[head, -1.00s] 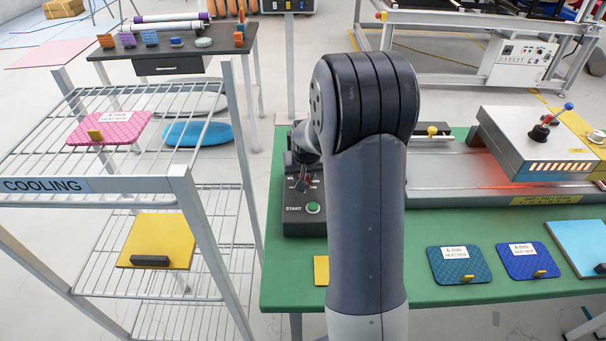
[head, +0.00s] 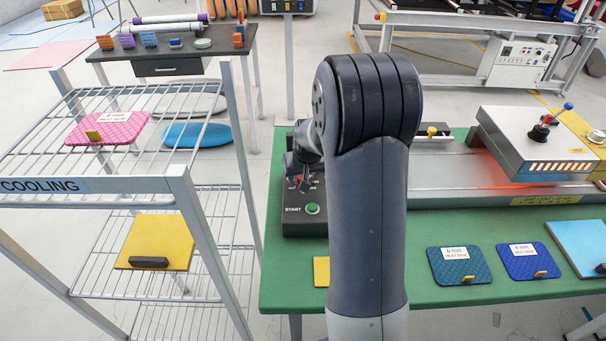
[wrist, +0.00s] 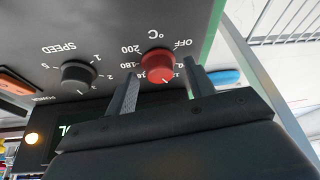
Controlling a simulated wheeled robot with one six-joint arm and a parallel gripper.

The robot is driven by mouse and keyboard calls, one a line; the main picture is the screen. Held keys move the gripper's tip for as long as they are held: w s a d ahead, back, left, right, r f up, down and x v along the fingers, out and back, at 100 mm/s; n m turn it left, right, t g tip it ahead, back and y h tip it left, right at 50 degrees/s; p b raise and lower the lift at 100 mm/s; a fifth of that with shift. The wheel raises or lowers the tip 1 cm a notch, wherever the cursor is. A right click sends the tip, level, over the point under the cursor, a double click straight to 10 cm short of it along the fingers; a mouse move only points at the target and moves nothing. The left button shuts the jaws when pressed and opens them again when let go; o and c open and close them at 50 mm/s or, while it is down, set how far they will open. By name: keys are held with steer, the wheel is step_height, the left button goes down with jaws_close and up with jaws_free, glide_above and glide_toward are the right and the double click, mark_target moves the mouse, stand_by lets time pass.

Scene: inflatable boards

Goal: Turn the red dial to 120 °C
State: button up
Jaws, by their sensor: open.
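The red dial (wrist: 158,66) is on a dark control panel in the wrist view, which shows it upside down. Its white pointer mark faces the lower right of that picture. OFF, 200 and 180 can be read around it; other numbers are partly covered by my gripper or too small to read. My gripper (wrist: 161,70) is open, one finger on each side of the dial in the picture. I cannot tell whether either finger touches it. In the head view my gripper (head: 303,184) is small and dark over the control panel (head: 296,225), partly hidden by my arm.
A black SPEED knob (wrist: 79,73) sits beside the dial, with an orange switch (wrist: 16,84) further left. A green START button (head: 312,209) is at the panel's front. The wire cooling rack (head: 185,180) stands left of the green table (head: 420,285).

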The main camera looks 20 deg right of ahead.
steer(key=v, duration=1)
steer(key=shift+r+b, duration=0.4)
steer(key=x, duration=1)
steer(key=shift+f+p, duration=0.25)
steer(key=shift+p, duration=0.15)
steer(key=shift+f, duration=0.2)
steer(key=shift+m, duration=0.3)
